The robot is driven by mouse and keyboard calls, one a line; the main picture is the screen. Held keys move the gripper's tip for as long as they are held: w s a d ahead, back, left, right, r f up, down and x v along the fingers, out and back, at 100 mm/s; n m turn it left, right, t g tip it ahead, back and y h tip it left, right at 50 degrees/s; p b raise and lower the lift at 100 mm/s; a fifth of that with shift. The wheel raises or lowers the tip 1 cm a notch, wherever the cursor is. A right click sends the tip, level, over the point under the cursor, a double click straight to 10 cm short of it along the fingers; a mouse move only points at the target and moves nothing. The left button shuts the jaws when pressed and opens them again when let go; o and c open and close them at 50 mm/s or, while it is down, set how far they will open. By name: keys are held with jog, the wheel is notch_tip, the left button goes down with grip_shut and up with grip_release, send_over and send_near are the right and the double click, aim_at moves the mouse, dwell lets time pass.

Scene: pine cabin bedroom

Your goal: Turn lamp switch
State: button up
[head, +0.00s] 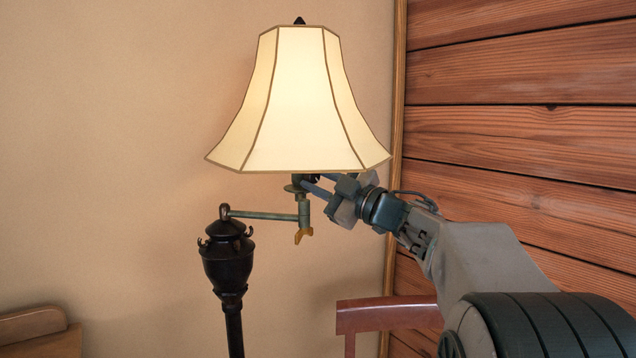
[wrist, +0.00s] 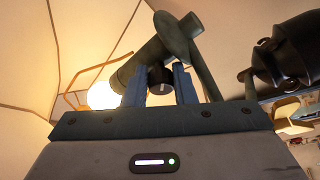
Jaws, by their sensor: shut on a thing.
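The floor lamp has a cream paneled shade (head: 295,105), a black urn-shaped post (head: 228,258) and a thin swing arm (head: 265,215). The shade glows. In the wrist view the bulb (wrist: 103,96) is lit, left of the dark socket (wrist: 145,62). My gripper (head: 312,184) reaches in from the right, just below the shade's lower rim. In the wrist view my gripper (wrist: 160,88) is shut on the small dark lamp switch (wrist: 160,76), with one finger on each side of it. In the head view the switch is too small and covered to make out.
A reddish wooden chair back (head: 385,315) stands below my arm. A plank wall (head: 520,120) is on the right and a plain beige wall behind the lamp. A wooden furniture edge (head: 35,325) shows at lower left. The shade hangs close above my gripper.

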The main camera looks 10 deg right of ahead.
jog(key=o, duration=0.7)
jog(key=shift+s+a+r, duration=0.15)
jog(key=shift+r, duration=0.2)
jog(key=shift+s+a, duration=0.2)
jog(key=v, duration=1.3)
jog(key=shift+s+d+b, duration=0.2)
jog(key=shift+d+b, duration=0.1)
jog(key=shift+f, duration=0.15)
